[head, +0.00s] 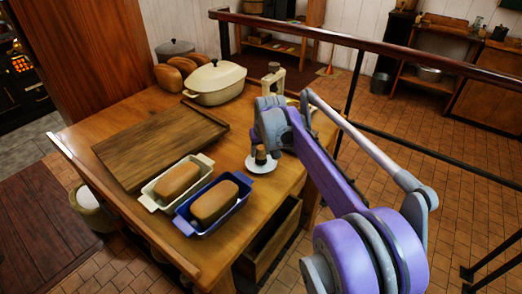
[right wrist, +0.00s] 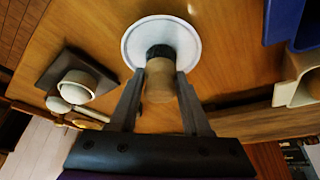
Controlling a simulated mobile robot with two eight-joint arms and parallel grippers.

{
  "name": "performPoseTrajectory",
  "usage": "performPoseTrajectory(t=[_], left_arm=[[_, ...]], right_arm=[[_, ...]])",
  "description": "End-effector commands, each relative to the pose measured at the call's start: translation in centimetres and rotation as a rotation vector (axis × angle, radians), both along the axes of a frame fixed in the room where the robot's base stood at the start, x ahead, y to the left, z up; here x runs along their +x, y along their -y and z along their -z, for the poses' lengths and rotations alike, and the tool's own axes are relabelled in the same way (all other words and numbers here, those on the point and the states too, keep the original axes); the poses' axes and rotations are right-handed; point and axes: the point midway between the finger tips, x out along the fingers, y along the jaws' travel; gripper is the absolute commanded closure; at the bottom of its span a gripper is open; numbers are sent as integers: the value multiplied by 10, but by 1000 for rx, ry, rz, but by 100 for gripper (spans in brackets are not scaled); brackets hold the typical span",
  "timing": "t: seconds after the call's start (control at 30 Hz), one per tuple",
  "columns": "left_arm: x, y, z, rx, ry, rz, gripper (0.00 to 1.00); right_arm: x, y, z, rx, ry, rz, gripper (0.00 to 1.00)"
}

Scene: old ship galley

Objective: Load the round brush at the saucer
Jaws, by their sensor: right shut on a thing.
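The white saucer (head: 262,168) lies on the wooden table near its right edge; it also shows in the right wrist view (right wrist: 133,36). My right gripper (right wrist: 160,76) is shut on the round brush (right wrist: 159,82), which has a pale wooden handle and a dark bristle end. In the head view the brush (head: 261,154) stands about upright over the saucer, below my right gripper. My left gripper is not in view.
A blue loaf tin (head: 238,204) and a cream loaf tin (head: 150,200) hold bread at the front. A cutting board (head: 150,143) lies left, a lidded cream pot (head: 215,83) behind. A cream upright object (head: 273,79) stands beyond my right gripper. An open drawer (head: 270,245) juts out below.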

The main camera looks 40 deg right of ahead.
Motion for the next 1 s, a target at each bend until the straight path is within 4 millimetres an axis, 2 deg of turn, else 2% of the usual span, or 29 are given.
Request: performPoseTrajectory(t=[1.0], left_arm=[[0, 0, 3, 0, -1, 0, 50]], right_arm=[[0, 0, 7, 0, 0, 0, 97]])
